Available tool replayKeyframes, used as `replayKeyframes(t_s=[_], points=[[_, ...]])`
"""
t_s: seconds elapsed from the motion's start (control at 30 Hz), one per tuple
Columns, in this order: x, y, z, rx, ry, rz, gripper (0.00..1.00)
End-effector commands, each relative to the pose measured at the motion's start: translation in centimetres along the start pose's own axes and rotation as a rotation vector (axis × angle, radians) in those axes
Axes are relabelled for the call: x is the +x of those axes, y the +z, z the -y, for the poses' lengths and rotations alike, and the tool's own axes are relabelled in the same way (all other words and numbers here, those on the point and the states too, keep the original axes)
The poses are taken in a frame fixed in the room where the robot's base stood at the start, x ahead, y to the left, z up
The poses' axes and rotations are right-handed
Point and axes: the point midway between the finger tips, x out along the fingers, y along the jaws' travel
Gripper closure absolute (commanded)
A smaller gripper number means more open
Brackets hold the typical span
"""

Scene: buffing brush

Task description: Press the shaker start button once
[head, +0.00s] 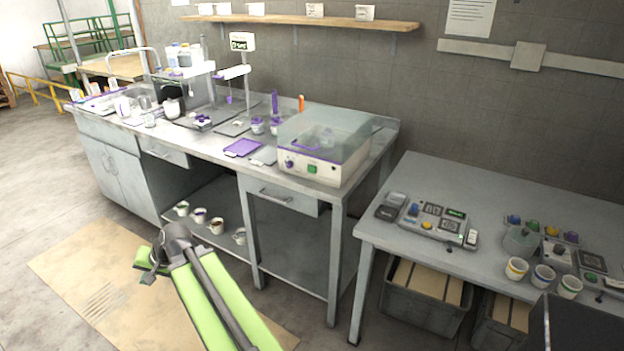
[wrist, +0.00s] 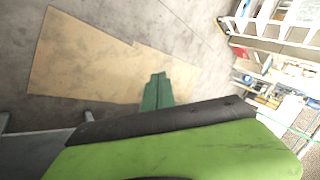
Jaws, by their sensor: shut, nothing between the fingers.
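The shaker (head: 322,176) is a white box with a clear lid at the right end of the long steel bench in the head view. Its front has a green button (head: 312,169), and a purple-ringed dark knob sits to the button's left. I cannot read a label on the button. My gripper (wrist: 156,78) shows in the wrist view as narrow green fingers, shut and empty, above the floor. In the head view my green arm is in front of the bench, low and left of the shaker, well apart from it. The shaker is not in the wrist view.
A brown floor mat (head: 95,275) lies before the bench. Cups (head: 199,215) stand on the bench's lower shelf. A purple tray (head: 243,147) lies left of the shaker. A second table (head: 500,205) at right holds a control panel (head: 437,222) and several cups. Open floor lies at left.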

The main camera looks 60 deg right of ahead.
Motion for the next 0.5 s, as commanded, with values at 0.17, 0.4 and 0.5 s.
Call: replayKeyframes(t_s=[0.17,0.4,0.5], points=[[-3.8,-11.1,-5.5,0.426,-0.235,-0.259,1.0],[-12.5,-22.1,-15.0,0.89,-0.531,-0.556,1.0],[-16.7,-25.2,-19.7,1.058,-0.654,-0.67,1.0]])
